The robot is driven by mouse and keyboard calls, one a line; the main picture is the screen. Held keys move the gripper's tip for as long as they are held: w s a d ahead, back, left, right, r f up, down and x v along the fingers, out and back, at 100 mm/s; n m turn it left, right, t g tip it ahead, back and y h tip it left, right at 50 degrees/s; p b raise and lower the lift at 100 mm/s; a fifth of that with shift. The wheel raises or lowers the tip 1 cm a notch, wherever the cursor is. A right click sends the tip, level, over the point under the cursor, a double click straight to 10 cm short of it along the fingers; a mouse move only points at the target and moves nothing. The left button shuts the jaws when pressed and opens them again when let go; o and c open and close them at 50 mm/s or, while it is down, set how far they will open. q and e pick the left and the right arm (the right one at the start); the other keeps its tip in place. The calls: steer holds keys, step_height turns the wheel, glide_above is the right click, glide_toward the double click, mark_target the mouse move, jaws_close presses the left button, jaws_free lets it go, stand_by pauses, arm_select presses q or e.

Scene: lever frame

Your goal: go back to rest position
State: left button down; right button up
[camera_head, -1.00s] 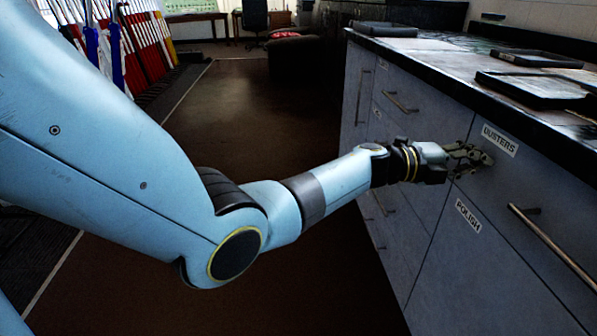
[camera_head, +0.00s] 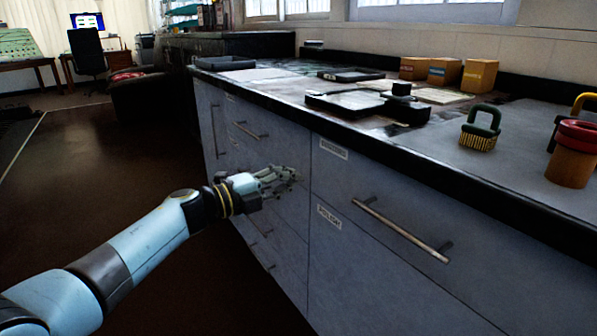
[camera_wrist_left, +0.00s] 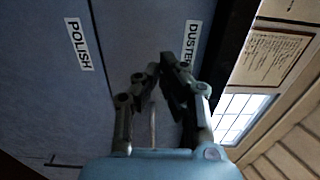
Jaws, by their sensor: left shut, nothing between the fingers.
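My left gripper (camera_head: 290,178) is shut and empty, in front of the grey drawer fronts at the middle of the head view. It also shows in the left wrist view (camera_wrist_left: 161,68), fingertips together before the cabinet front. Whether it touches the cabinet is unclear. The dusters label (camera_head: 333,148) is on the drawer just right of it, and also appears at the right in the left wrist view (camera_wrist_left: 191,43). The polish label (camera_head: 329,217) is on the front below, and shows in the left wrist view (camera_wrist_left: 79,44). My right gripper is not in view.
The drawers with bar handles (camera_head: 402,230) are shut. The dark-edged worktop (camera_head: 530,165) overhangs them. It carries a green-handled brush (camera_head: 480,128), a brown pot with a red rim (camera_head: 573,155), several boxes (camera_head: 479,76) and black trays (camera_head: 345,104). Floor (camera_head: 90,185) on the left is open.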

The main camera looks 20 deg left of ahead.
arm_select(q)
steer(key=s+a+f+n+g+y+p, duration=0.1)
steer(key=s+a+f+n+y, duration=0.3)
steer(key=s+f, duration=0.6)
steer(key=s+a+f+n+g+y, duration=0.1)
steer(key=s+f+n, duration=0.4)
steer(key=s+f, duration=0.5)
steer(key=s+a+f+n+g+y+p, duration=0.1)
steer(key=s+a+f+n+y, duration=0.3)
steer(key=s+f, duration=0.65)
steer(key=s+f+n+g+y, duration=0.1)
steer(key=s+f+n+g, duration=0.2)
steer(key=s, duration=0.8)
steer(key=s+f+n+g+y, duration=0.1)
steer(key=s+f+n+g, duration=0.3)
steer(key=s, duration=0.8)
steer(key=s+f+n+g+y, duration=0.1)
steer(key=s+f+n+g, duration=0.2)
steer(key=s, duration=0.8)
step_height(320, 180, down, 4)
steer(key=shift+s+a+f+n+g, duration=0.2)
steer(key=shift+a+n+g, duration=0.15)
steer(key=shift+n, duration=0.85)
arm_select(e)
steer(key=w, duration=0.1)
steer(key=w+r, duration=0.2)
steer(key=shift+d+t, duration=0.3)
